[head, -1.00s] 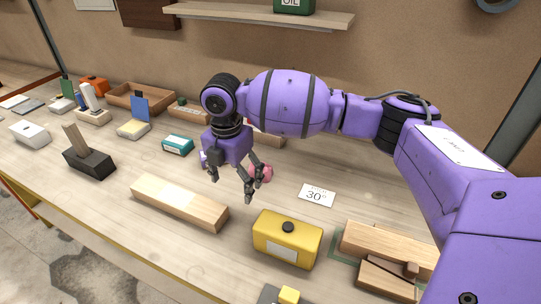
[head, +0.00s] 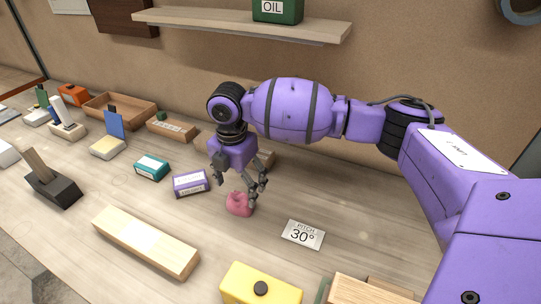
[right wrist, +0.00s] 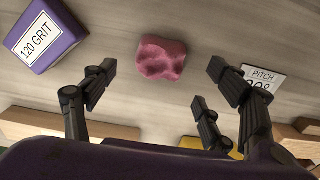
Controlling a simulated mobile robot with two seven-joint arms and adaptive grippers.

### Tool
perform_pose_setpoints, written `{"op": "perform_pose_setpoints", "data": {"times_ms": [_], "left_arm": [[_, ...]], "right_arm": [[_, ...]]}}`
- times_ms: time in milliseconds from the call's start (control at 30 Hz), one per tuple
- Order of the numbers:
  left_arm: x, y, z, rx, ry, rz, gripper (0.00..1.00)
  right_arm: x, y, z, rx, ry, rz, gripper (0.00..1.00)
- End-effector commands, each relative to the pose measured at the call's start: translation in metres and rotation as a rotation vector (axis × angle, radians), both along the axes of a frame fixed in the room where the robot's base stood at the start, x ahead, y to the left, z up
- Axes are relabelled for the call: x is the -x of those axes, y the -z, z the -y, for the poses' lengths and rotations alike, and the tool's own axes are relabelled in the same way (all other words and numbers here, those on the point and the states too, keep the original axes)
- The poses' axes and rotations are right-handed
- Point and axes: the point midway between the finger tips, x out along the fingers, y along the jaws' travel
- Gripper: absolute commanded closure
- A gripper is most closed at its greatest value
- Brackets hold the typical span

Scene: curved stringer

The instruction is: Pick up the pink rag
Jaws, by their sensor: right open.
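The pink rag (head: 239,204) is a small crumpled lump on the wooden bench. It also shows in the right wrist view (right wrist: 161,58), ahead of and between the spread fingers. My right gripper (head: 252,192) is open and empty, hanging just above and behind the rag in the head view. In the right wrist view the fingers (right wrist: 160,85) are apart, with bench surface visible between them and the rag. My left gripper is not in view.
A purple 120 grit box (right wrist: 48,36) stands left of the rag, and a pitch card (head: 303,234) lies to its right. A wooden beam (head: 145,243) and a yellow container (head: 262,285) lie nearer the front. Bench around the rag is clear.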

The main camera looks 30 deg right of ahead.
Motion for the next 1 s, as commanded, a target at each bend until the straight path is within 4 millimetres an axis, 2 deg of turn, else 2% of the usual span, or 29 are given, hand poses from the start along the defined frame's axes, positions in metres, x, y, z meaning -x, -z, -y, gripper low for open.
{"op": "perform_pose_setpoints", "data": {"times_ms": [300,433,633,900,1000], "left_arm": [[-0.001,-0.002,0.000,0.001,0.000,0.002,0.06],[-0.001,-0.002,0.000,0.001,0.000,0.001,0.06],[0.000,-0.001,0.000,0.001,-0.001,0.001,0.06],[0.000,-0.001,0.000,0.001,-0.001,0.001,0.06],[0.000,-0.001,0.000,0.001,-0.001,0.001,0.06]], "right_arm": [[0.000,0.045,-0.001,0.001,0.002,-0.002,0.22],[-0.001,0.053,-0.001,0.001,0.001,-0.001,0.22],[-0.001,0.053,-0.001,0.001,0.000,0.001,0.22],[-0.001,0.052,-0.002,0.001,0.000,0.002,0.58],[-0.001,0.052,-0.002,0.001,0.000,0.002,0.67]]}}
